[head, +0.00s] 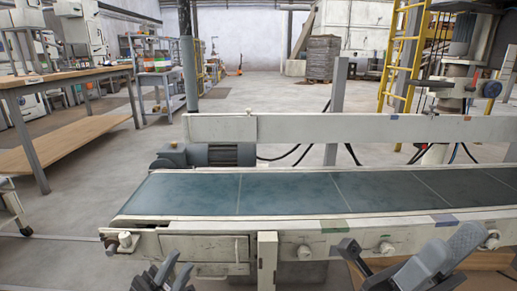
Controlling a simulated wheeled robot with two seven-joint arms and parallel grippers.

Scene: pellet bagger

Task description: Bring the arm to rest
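My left gripper (166,272) is at the bottom edge of the head view, left of centre, in front of the conveyor's near side. Its dark fingers point up and stand apart with a gap, and nothing shows between them. My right gripper (405,262) is at the lower right, in front of the conveyor frame. Its grey fingers are spread wide and nothing shows between them. Both grippers are below the level of the belt. Most of both arms is out of the frame.
A conveyor with an empty blue-green belt (290,194) crosses in front of me. A pale guard rail (350,128) runs behind it. A wooden workbench (70,74) stands at left, a yellow ladder (403,55) at back right. The floor behind the conveyor is largely clear.

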